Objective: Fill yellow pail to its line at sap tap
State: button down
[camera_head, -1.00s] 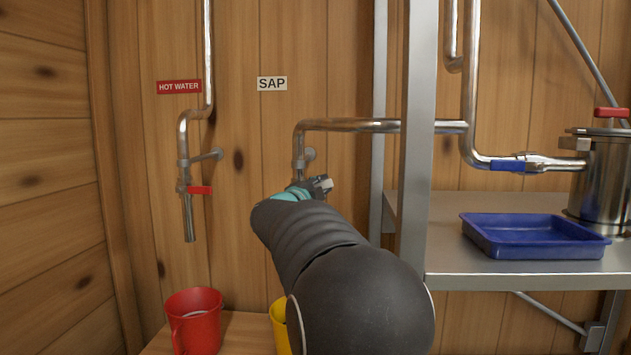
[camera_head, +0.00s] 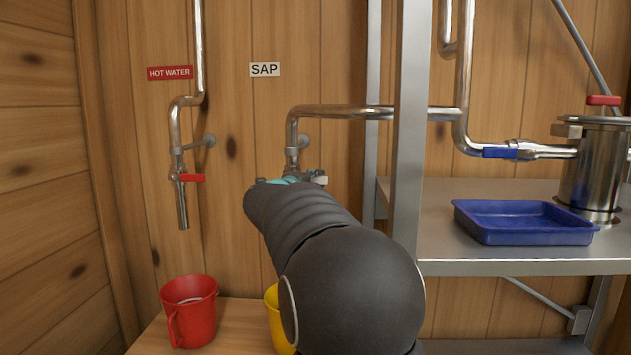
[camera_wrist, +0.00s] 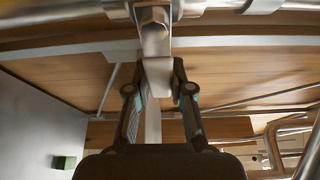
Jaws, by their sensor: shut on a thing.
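The sap tap (camera_head: 291,140) is a metal pipe bending down the wall under the SAP sign (camera_head: 264,69). My gripper (camera_head: 300,180) is at its lower end, mostly hidden behind my arm. In the wrist view my gripper (camera_wrist: 160,92) is shut on a grey metal part of the sap tap (camera_wrist: 157,72), with a finger on either side. I cannot tell whether the valve is open. The yellow pail (camera_head: 273,312) stands on the wooden bench below, largely covered by my arm. Its line, its contents and any sap stream are hidden.
A red pail (camera_head: 188,318) stands left of the yellow one, below the hot water tap (camera_head: 182,205) with its red lever. A metal shelf post (camera_head: 408,130) rises close right of my arm. The shelf holds a blue tray (camera_head: 520,232) and a steel pot (camera_head: 597,170).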

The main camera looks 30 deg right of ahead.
jog(key=shift+f, duration=0.15)
jog(key=c, duration=1.3)
grip_release()
jog(key=v, duration=1.2)
